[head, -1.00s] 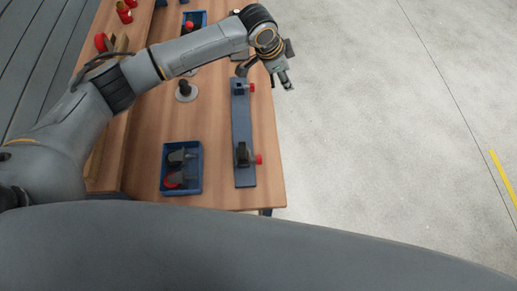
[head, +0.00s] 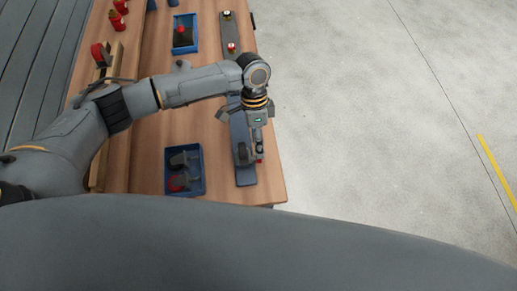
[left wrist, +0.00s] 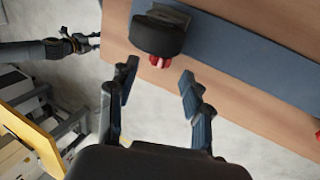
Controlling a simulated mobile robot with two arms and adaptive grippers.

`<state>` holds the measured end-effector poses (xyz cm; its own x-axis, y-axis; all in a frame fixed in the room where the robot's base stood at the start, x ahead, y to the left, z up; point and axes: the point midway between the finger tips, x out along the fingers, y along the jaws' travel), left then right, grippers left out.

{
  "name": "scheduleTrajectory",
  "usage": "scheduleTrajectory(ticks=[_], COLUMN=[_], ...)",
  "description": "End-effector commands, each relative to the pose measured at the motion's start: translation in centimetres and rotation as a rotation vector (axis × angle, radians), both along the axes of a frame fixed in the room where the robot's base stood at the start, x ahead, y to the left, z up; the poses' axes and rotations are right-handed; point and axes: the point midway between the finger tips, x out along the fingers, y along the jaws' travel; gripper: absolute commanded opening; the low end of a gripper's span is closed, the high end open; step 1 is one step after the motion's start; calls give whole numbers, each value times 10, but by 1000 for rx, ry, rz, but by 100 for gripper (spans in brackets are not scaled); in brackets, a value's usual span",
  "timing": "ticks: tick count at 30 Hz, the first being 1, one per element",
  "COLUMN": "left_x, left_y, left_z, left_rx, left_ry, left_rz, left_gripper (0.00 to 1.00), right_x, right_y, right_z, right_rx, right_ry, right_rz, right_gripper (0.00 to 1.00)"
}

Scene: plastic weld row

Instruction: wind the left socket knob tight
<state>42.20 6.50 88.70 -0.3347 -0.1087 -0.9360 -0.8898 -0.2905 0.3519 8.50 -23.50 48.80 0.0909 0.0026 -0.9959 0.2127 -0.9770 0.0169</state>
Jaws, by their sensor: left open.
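A blue-grey rail (head: 246,175) lies along the table edge and carries a dark socket block (head: 242,153) at its near end. A small red knob (head: 260,161) sticks out from that block toward the edge. My left gripper (head: 259,154) is over this knob. In the left wrist view, the red knob (left wrist: 159,62) shows under the dark rounded block (left wrist: 157,36), just beyond and between the spread fingertips of my left gripper (left wrist: 158,74). They look apart from it. A second red knob (left wrist: 317,134) is cut off at the right edge. My right gripper (left wrist: 88,42) shows small at left.
A blue bin (head: 197,190) with dark and red parts stands left of the rail. Open floor (head: 380,150) is right of the table.

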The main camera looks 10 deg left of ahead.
Motion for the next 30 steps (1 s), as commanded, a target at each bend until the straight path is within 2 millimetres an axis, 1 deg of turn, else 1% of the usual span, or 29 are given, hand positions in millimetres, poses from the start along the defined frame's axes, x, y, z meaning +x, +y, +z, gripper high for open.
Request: scheduleTrajectory(ticks=[1, 4, 9, 12, 19, 20, 21, 23, 24, 26, 27, 30], left_x=[-4, -9, -12, -13, -14, -14, -14, -14, -14, -14, -13, -13], left_y=[-1, -3, -4, -4, -5, -5, -5, -5, -5, -5, -5, -5], left_z=[-7, -21, -35, -38, -38, -38, -38, -38, -38, -38, -38, -38], left_rx=[2, 0, 0, 0, 0, 0, 0, 0, 0, 0, 0, -1], left_ry=[4, 2, -1, -1, -1, -1, -1, -1, -1, -1, -1, 0], left_rz=[-1, -1, -1, -1, -2, -2, -2, -2, -2, -2, -2, -2], left_gripper=[49, 49, 49, 49, 49, 43, 35, 23, 15, 3, 0, 0], right_x=[0, 0, 0, 1, 1, 1, 1, 1, 1, 1, 1, 1], right_y=[0, 0, 0, 0, 0, 0, 0, 0, 0, 0, 0, 1], right_z=[4, 6, 8, 8, 8, 8, 8, 8, 8, 8, 8, 8], right_rx=[0, 0, 0, 0, 0, 0, 0, 0, 0, 0, 0, 0], right_ry=[0, 0, -1, -1, -1, -1, -1, -1, -1, -1, -1, -1], right_rz=[0, 0, 0, 0, 0, 0, 0, 0, 0, 0, 0, 0], right_gripper=[40, 40, 40, 40, 40, 40, 40, 40, 40, 40, 40, 40])
